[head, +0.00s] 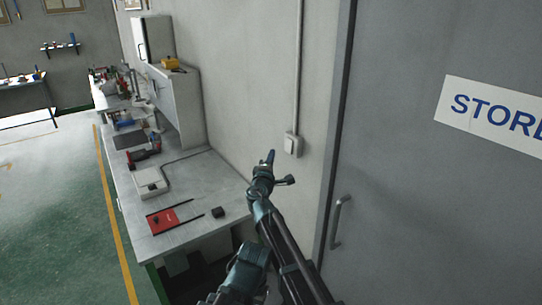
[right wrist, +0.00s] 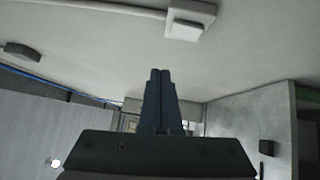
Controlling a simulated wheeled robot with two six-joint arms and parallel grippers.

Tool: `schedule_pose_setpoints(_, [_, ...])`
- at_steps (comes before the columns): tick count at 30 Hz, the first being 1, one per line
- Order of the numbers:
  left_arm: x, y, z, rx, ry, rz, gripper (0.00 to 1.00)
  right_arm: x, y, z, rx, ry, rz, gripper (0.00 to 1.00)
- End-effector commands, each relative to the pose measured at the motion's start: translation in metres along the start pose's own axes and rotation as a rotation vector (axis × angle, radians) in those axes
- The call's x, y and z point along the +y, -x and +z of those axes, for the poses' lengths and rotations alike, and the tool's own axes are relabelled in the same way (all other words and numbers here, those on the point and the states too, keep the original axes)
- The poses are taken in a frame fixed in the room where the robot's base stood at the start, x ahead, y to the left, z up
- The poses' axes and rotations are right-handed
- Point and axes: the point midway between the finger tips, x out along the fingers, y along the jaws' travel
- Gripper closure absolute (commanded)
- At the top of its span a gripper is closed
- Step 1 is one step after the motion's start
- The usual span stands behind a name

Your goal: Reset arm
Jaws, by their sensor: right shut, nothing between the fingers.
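My right gripper (head: 270,158) is raised in front of the wall, close to the white wall switch box (head: 293,144) in the head view. Its dark fingers are together and empty, and they show from behind in the right wrist view (right wrist: 160,98). The fingers touch nothing that I can see. The switch box also shows at the top of the right wrist view (right wrist: 190,18). My left gripper is not in view.
A grey door (head: 400,190) with a handle (head: 340,222) is at right. The floor at left is clear.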

Motion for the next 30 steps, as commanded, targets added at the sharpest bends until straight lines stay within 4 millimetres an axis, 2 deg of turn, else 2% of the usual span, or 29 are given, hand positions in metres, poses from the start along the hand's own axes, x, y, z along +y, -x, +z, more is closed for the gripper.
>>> schedule_pose_setpoints(4, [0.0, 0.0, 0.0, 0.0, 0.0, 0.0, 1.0, -0.002, 0.001, 0.005, -0.011, -0.011, -0.007, 1.0])
schedule_pose_setpoints(7, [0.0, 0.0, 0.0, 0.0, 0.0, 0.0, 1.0, -0.011, 0.007, 0.033, -0.073, -0.073, -0.044, 1.0])
schedule_pose_setpoints(11, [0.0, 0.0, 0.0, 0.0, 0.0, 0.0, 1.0, -0.043, 0.029, 0.103, -0.248, -0.244, -0.162, 1.0])
schedule_pose_setpoints(12, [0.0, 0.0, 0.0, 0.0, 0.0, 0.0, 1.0, -0.058, 0.04, 0.127, -0.314, -0.306, -0.211, 1.0])
schedule_pose_setpoints(14, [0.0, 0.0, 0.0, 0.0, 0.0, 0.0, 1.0, -0.081, 0.06, 0.16, -0.414, -0.402, -0.293, 1.0])
schedule_pose_setpoints(15, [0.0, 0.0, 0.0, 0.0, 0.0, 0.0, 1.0, -0.098, 0.076, 0.179, -0.479, -0.464, -0.352, 1.0])
schedule_pose_setpoints(17, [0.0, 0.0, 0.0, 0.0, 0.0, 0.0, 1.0, -0.123, 0.103, 0.203, -0.576, -0.558, -0.448, 1.0])
schedule_pose_setpoints(18, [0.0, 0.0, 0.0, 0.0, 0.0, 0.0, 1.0, -0.139, 0.123, 0.217, -0.639, -0.62, -0.516, 1.0])
schedule_pose_setpoints(21, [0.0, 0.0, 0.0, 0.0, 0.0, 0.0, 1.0, -0.175, 0.173, 0.236, -0.773, -0.759, -0.688, 1.0])
schedule_pose_setpoints(24, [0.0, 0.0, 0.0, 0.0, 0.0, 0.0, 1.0, -0.198, 0.214, 0.241, -0.864, -0.864, -0.835, 1.0])
schedule_pose_setpoints(30, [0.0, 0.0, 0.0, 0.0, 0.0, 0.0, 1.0, -0.22, 0.277, 0.235, -0.968, -1.004, -1.063, 1.0])
